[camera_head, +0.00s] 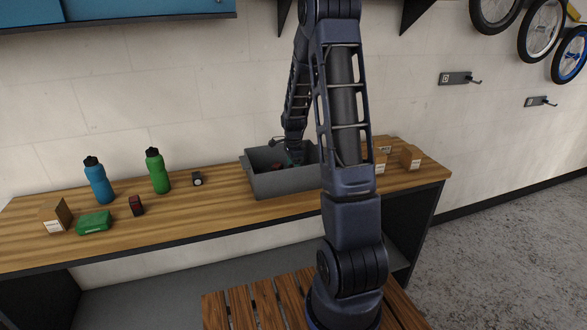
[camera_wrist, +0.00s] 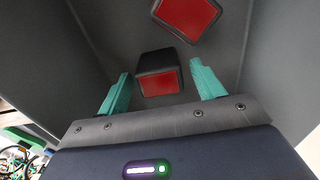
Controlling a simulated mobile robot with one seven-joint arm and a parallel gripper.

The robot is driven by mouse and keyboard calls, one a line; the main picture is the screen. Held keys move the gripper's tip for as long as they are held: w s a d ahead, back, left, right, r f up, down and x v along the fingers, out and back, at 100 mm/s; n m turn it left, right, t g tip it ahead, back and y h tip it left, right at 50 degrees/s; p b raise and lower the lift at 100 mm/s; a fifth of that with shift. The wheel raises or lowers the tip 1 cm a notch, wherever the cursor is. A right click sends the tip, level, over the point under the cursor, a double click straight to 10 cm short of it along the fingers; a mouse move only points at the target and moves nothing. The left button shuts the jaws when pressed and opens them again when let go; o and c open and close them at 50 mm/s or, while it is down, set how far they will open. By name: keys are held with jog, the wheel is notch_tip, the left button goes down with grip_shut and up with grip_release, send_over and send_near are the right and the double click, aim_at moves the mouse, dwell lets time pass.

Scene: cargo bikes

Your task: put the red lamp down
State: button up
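My gripper (camera_wrist: 160,70) is open, with its two teal fingers apart inside the grey bin (camera_head: 270,185). In the wrist view a black-cased lamp with a red face (camera_wrist: 160,83) lies between and just beyond the fingertips. Gaps show on both sides of it, and it appears to be on the bin floor. A second red-faced lamp (camera_wrist: 187,17) lies farther off in the bin, tilted. In the head view the gripper (camera_head: 293,161) is low in the bin, and my arm and the bin wall hide most of the inside. Another small black and red lamp (camera_head: 136,205) stands on the workbench.
The wooden workbench (camera_head: 225,213) also holds a blue bottle (camera_head: 99,182), a green bottle (camera_head: 158,172), a green case (camera_head: 94,222), a small black lamp (camera_head: 197,179) and a cardboard box (camera_head: 56,215). Several boxes (camera_head: 410,157) stand right of the bin. The bin walls are close around my gripper.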

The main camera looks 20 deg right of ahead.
notch_tip(320, 180, up, 12)
jog(key=s+a+r+n+t, duration=0.25)
jog(key=s+r+n, duration=0.55)
jog(key=s+r, duration=0.55)
jog(key=s+a+n+t, duration=0.2)
jog(key=s+n, duration=0.8)
jog(key=s, duration=0.9)
jog(key=shift+a+r, duration=0.2)
jog(key=shift+a, duration=0.1)
